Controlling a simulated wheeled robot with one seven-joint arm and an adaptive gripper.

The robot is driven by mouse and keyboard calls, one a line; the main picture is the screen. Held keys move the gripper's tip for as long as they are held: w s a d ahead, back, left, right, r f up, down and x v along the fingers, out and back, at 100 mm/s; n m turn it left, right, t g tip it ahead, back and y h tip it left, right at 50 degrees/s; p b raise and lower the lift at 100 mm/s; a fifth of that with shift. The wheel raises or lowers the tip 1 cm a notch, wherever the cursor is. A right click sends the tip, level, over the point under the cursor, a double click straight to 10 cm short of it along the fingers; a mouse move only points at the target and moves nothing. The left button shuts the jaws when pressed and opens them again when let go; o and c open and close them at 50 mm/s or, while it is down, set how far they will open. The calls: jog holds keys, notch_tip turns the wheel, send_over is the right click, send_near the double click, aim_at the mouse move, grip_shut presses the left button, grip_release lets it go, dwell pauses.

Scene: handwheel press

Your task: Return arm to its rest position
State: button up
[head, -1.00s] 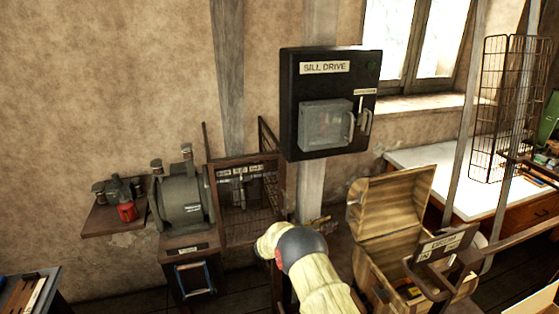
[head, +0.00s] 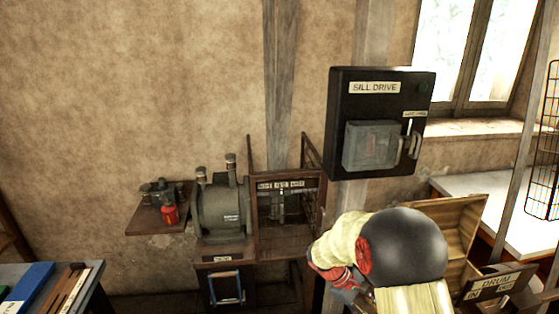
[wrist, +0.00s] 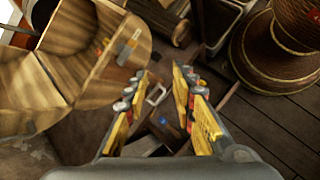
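My arm (head: 405,245), with a pale yellow cover and a dark round joint, is folded at the lower right of the head view, in front of the wooden chest. Its far end points down and left, and the gripper is mostly hidden there. In the wrist view my gripper (wrist: 160,92) shows two yellow-padded fingers standing apart. Nothing is held between them, and the floor shows through the gap.
The chest (wrist: 70,60) lies left in the wrist view, a round wooden spool (wrist: 275,55) right. In the head view, the black SILL DRIVE box (head: 378,125) hangs above my arm. A grey motor (head: 223,208) and caged unit (head: 285,215) stand left.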

jog(key=s+a+r+m+t+y, duration=0.2)
jog(key=s+a+r+m, duration=0.1)
jog(key=s+r, duration=0.5)
jog(key=s+a+r+m+t+y, duration=0.3)
jog(key=s+r, duration=0.5)
jog(key=s+a+r+m+t+y, duration=0.2)
jog(key=s+a+r, duration=0.1)
jog(key=s+r, duration=0.5)
jog(key=shift+s+r+m+t+y, duration=0.3)
jog(key=shift+r+m, duration=0.1)
jog(key=shift+r, duration=0.2)
jog(key=shift+d, duration=0.1)
